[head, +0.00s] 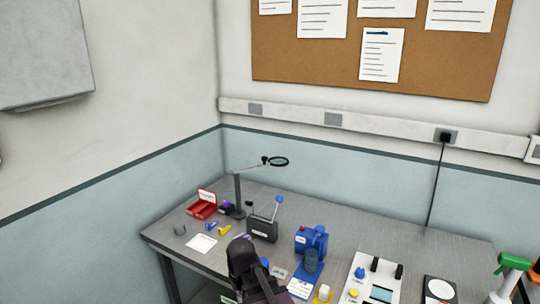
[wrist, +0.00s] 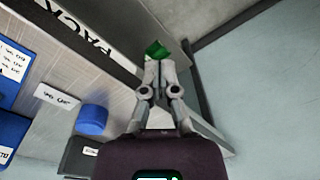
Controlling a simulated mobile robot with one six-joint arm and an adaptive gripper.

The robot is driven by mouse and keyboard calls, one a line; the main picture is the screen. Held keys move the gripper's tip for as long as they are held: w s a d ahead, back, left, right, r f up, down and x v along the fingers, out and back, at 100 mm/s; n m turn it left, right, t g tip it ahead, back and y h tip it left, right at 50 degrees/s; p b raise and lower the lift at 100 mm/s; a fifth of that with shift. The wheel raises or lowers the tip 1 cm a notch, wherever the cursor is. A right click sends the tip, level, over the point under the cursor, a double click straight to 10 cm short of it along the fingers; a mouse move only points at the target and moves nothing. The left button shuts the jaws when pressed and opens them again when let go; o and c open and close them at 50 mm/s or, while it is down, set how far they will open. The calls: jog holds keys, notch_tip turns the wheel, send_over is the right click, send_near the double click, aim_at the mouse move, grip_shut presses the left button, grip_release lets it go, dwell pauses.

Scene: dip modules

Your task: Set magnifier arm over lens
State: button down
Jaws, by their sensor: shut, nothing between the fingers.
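The magnifier (head: 279,161) is a dark ring at the end of a thin horizontal arm (head: 250,168). The arm joins a dark upright post (head: 238,192) at the back left of the bench, and the ring hangs out to the post's right. I cannot tell which small item below is the lens. My gripper (wrist: 157,62) is shut and empty in the wrist view. A green piece (wrist: 157,49) shows at its fingertips; I cannot tell if it touches them. In the head view my dark arm reaches over the bench front, and the fingertips are not clear there.
The grey bench (head: 190,258) holds a red open box (head: 203,206), a dark box with a blue-tipped lever (head: 263,228), a blue machine (head: 312,240) and a white panel (head: 372,279). A green-topped bottle (head: 514,263) stands far right. A blue cap (wrist: 91,119) shows in the wrist view.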

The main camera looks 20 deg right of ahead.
jog(key=w+d+r+n+t+y+p, duration=0.1)
jog(key=w+d+r+p, duration=0.35)
jog(key=w, duration=0.55)
jog(key=w+d+r+n+t+p, duration=0.1)
jog(key=w+d+r+p, duration=0.3)
jog(key=w, duration=0.5)
jog(key=w+d+r+t+y+p, duration=0.1)
jog(key=w+d+r+p, duration=0.25)
jog(key=w+r, duration=0.45)
jog(key=w+d+r+t+p, duration=0.1)
jog(key=w+d+r+p, duration=0.2)
jog(key=w+d, duration=0.4)
jog(key=w+d+r+n+t+p, duration=0.1)
jog(key=w+d+r+p, duration=0.2)
jog(key=w+d, duration=0.4)
jog(key=w+d+r+n+t+p, duration=0.1)
jog(key=w+d+r+t+p, duration=0.1)
jog(key=w+d+r+p, duration=0.2)
jog(key=shift+w+d+r+y, duration=0.15)
jog(key=shift+w+d, duration=0.4)
jog(key=shift+w, duration=0.55)
jog(key=shift+w+d+y, duration=0.1)
jog(key=shift+w+d, duration=0.45)
jog(key=shift+w, duration=0.55)
jog(key=shift+w+d+r+y, duration=0.15)
jog(key=shift+w+d, duration=0.4)
jog(key=shift+w, duration=0.55)
jog(key=shift+f, duration=0.1)
jog(key=shift+f, duration=0.15)
